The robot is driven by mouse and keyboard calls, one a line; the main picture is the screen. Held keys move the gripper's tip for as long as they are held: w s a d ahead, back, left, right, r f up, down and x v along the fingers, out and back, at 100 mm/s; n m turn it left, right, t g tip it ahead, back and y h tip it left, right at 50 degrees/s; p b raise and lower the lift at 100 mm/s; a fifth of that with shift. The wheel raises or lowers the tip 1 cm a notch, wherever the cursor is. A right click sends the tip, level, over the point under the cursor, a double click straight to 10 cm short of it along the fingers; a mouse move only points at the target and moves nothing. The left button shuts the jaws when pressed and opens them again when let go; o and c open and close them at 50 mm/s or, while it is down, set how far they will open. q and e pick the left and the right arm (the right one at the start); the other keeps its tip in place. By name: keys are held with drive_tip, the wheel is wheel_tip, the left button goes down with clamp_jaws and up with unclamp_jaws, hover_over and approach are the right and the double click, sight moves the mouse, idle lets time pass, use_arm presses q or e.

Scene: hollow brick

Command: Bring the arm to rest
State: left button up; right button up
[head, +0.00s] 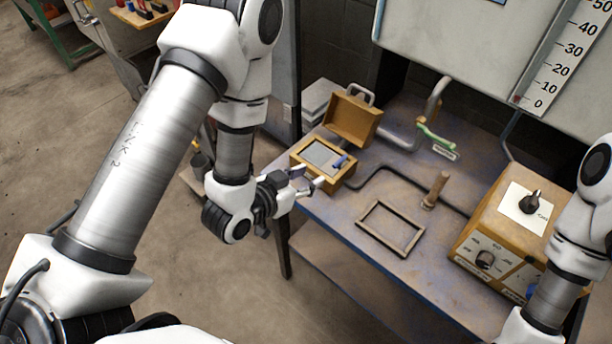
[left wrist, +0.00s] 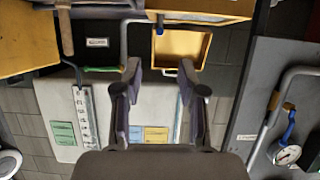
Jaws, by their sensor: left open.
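My left gripper (head: 306,184) is open at the near left edge of the bench, close to an open wooden box (head: 345,177). In the left wrist view the two fingers (left wrist: 159,75) stand apart with nothing between them. The box lid (head: 352,119) stands raised, and a small blue item (head: 340,161) shows at the box's grey inside. I cannot tell whether a fingertip touches the box. The yellow lid interior shows past the fingers in the left wrist view (left wrist: 183,46). My right arm shows at the right edge, but its gripper is out of view.
The metal bench (head: 340,222) carries an empty rectangular frame (head: 391,228), an upright wooden handle (head: 435,190) and an orange control box with knobs (head: 500,230). A pipe with a green lever (head: 436,139) stands behind. A grey cabinet with a scale hangs above. Open floor lies left.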

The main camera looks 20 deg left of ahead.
use_arm(q)
drive_tip(key=s+a+f+n+g+y, duration=0.1)
drive_tip(key=s+a+f+g+y, duration=0.15)
drive_tip(key=s+f, duration=0.35)
drive_tip(key=s+a+f+n+g+y, duration=0.1)
drive_tip(key=s+a+f+g, duration=0.2)
drive_tip(key=f, duration=0.5)
drive_tip(key=s+a+f+n+g, duration=0.1)
drive_tip(key=s+f+g, duration=0.1)
drive_tip(key=s, duration=0.4)
drive_tip(key=s+a+f+n+g+y, duration=0.1)
drive_tip(key=s+f+g, duration=0.2)
drive_tip(key=s+g, duration=0.2)
drive_tip(key=shift+s+a+f, duration=0.15)
drive_tip(key=shift+s+f, duration=0.05)
drive_tip(key=shift+s, duration=0.9)
